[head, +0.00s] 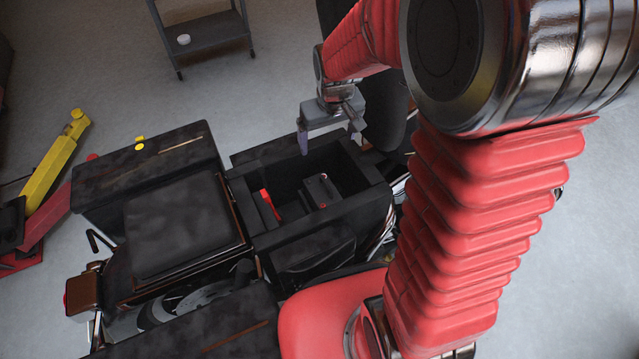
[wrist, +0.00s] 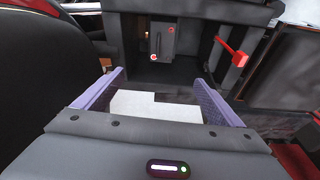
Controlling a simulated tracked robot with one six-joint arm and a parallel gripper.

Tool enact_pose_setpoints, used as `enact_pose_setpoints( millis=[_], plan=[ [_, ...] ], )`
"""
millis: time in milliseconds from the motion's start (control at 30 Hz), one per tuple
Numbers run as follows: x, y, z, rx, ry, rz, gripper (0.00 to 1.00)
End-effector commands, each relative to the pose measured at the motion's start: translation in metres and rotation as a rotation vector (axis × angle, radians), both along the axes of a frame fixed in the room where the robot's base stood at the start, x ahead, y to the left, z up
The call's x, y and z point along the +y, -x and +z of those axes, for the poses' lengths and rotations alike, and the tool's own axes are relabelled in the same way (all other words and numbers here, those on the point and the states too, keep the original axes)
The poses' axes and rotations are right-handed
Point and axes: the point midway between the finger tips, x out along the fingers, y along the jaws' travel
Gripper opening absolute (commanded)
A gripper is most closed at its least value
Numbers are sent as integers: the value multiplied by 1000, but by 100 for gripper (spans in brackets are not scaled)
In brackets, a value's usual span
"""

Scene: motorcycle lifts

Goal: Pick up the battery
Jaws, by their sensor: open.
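The battery (head: 322,190) looks like a small dark grey box with a red terminal and a pale one. It stands inside an open black compartment (head: 290,232) of the motorcycle. In the wrist view the battery (wrist: 162,42) is near the top, against the compartment's far side, beyond the fingertips. My gripper (head: 330,134) is above the compartment's back edge in the head view, open. In the wrist view its two purple-faced fingers (wrist: 160,80) are apart, with nothing held between them.
A red clamp-like part (head: 270,205) sits in the compartment left of the battery; in the wrist view it (wrist: 232,52) is at the right. Compartment walls surround the battery. The seat (head: 185,225) is at left, a grey cart (head: 205,30) behind, a yellow lift part (head: 52,165) far left.

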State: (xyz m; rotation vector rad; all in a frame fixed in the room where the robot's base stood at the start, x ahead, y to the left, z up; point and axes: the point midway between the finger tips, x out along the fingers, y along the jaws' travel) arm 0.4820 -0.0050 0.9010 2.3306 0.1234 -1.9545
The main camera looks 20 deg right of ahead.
Motion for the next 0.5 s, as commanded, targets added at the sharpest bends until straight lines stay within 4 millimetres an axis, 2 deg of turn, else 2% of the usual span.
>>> enact_pose_setpoints(
  millis=[33,500],
  plan=[
    [0,-3,-12,15,1,4,90],
    [-1,-27,-118,114,5,42,90]
  ],
)
